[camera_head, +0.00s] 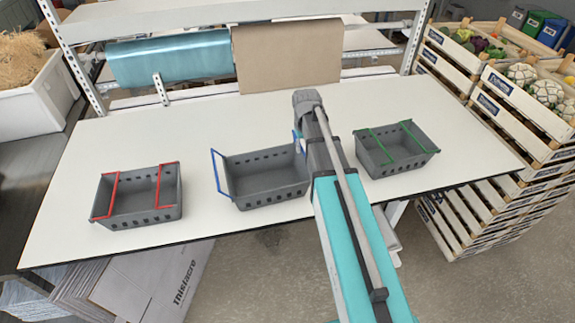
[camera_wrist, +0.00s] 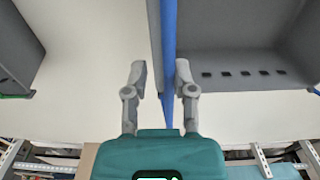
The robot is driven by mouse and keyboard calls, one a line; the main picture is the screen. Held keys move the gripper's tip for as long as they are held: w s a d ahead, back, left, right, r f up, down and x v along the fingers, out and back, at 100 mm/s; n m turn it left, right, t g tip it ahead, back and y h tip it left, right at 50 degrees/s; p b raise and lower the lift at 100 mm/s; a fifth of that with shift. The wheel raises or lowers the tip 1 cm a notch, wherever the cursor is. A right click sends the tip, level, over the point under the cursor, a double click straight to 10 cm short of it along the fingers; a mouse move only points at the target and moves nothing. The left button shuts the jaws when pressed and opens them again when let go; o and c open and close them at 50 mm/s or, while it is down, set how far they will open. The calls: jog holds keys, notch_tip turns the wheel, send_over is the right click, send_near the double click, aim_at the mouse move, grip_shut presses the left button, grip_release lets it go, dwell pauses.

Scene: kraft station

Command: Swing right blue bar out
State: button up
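The grey crate with blue bars (camera_head: 265,182) stands mid-table in the head view. Its left blue bar (camera_head: 220,175) leans out past the left end. Its right blue bar (camera_head: 297,141) shows only partly beside my arm; the rest is hidden. In the wrist view the right blue bar (camera_wrist: 168,45) runs lengthwise along the crate's end wall, with the crate's holed side (camera_wrist: 245,73) to the right. My gripper (camera_wrist: 161,75) is open, one finger on each side of this bar's line. The right finger looks closer to it; I cannot tell whether it touches.
A crate with red bars (camera_head: 140,205) stands at the left and one with green bars (camera_head: 395,155) close to the right of my arm. A rack with blue and brown rolls (camera_head: 287,55) lines the back. White table (camera_head: 75,165) is bare between the crates.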

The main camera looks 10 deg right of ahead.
jog(key=shift+d, duration=1.3)
jog(key=shift+r, duration=0.1)
dwell(0.8)
notch_tip(320, 180, up, 8)
jog(key=a+p, duration=0.1)
jog(key=p, duration=0.7)
dwell(0.4)
dwell(0.4)
